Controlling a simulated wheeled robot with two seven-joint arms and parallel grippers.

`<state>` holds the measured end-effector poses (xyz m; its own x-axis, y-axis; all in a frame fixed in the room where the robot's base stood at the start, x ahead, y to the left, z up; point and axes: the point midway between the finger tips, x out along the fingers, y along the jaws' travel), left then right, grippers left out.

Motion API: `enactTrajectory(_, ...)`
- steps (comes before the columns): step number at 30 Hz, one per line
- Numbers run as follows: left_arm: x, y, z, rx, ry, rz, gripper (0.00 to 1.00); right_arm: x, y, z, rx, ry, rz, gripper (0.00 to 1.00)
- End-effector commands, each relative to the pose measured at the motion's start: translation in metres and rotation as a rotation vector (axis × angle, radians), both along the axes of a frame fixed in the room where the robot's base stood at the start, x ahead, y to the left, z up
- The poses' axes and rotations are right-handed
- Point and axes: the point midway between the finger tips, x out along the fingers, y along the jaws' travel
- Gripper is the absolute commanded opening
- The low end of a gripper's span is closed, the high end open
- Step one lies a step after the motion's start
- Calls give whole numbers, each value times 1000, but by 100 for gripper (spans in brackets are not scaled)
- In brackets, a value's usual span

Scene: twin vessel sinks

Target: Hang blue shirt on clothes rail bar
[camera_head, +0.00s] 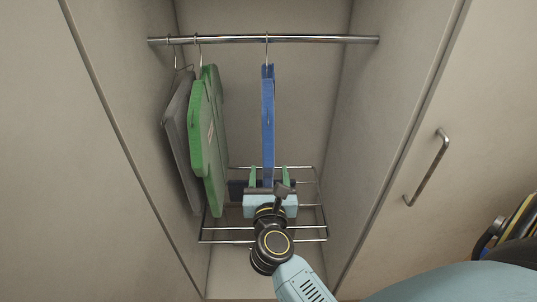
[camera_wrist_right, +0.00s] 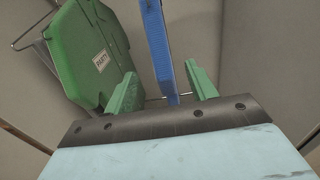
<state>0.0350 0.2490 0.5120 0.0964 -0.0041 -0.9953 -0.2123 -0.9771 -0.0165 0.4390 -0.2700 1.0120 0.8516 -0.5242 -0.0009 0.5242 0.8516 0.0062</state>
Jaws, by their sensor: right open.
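The blue shirt (camera_head: 267,115) hangs edge-on from the metal clothes rail bar (camera_head: 320,39). Its hook goes up to the bar, near the bar's middle. My right gripper (camera_head: 268,174) is at the shirt's lower end, with green fingers spread to either side. In the right wrist view, the gripper (camera_wrist_right: 163,84) is open and the lower part of the blue shirt (camera_wrist_right: 155,40) shows between the fingers, with gaps on both sides. Whether the shirt reaches the palm is hidden. My left gripper is out of view.
A green garment (camera_head: 207,130) and a grey one (camera_head: 180,125) hang at the bar's left end. A wire rack (camera_head: 310,228) sits low behind my right gripper. The bar's right part is free. A door with a handle (camera_head: 428,168) stands at the right.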

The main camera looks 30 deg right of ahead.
Motion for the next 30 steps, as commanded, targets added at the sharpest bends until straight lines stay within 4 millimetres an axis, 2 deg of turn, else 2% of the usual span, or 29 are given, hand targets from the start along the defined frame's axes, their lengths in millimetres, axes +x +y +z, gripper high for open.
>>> enactTrajectory(9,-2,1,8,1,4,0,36,55,-34,2,-8,-1,1,56)
enactTrajectory(15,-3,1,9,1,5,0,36,80,-49,1,-7,2,1,56)
enactTrajectory(21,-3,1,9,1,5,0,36,92,-56,1,-6,1,1,56)
enactTrajectory(30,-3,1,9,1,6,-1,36,93,-57,0,-6,2,2,56)
